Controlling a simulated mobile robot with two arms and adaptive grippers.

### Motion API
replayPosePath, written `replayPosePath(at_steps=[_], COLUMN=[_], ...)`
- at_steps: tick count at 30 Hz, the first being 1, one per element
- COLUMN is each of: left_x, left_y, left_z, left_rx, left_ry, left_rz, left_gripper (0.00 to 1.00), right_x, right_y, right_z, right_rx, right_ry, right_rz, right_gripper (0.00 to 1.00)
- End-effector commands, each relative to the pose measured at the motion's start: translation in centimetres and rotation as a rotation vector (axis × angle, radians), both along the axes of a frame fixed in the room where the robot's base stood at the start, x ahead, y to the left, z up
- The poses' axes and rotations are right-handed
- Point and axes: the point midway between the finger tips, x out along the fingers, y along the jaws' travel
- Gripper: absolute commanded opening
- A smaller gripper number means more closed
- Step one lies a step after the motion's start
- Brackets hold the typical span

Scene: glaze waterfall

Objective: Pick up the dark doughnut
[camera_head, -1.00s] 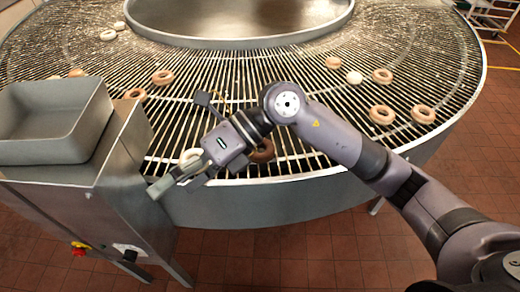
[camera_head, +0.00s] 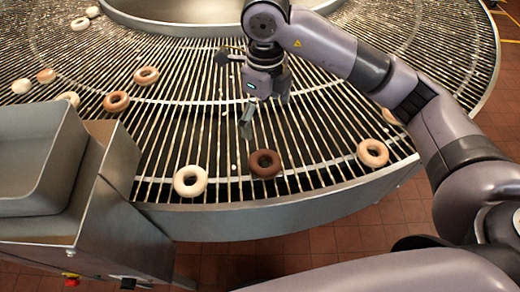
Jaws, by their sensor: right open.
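The dark doughnut (camera_head: 265,164) lies flat on the round wire rack near its front rim, fully in sight. It is dark brown, with a white doughnut to its left and a tan one to its right. My right gripper (camera_head: 262,118) is open and empty. In the picture it is above the dark doughnut, farther back over the rack and apart from it, with its fingers pointing down. My left gripper does not show.
The white doughnut (camera_head: 190,181) and the tan doughnut (camera_head: 372,153) also lie near the front rim (camera_head: 270,219). More doughnuts lie farther left, such as a brown one (camera_head: 116,101). A metal machine with a hopper (camera_head: 35,160) stands at left.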

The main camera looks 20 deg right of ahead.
Motion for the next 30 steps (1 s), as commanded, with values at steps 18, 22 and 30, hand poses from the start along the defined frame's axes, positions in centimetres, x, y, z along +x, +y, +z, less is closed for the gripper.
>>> replayPosePath(at_steps=[18,22,30], left_x=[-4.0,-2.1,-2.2], left_y=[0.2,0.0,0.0], left_z=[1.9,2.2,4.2], left_rx=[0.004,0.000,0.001], left_ry=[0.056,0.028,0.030], left_rz=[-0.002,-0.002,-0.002], left_gripper=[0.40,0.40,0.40], right_x=[-0.2,-0.2,-0.5], right_y=[0.1,0.1,0.3], right_z=[-11.0,-11.8,-15.1], right_rx=[0.000,0.001,0.001], right_ry=[0.004,0.003,0.008], right_rz=[0.000,0.002,0.001], right_gripper=[0.98,0.98,0.98])
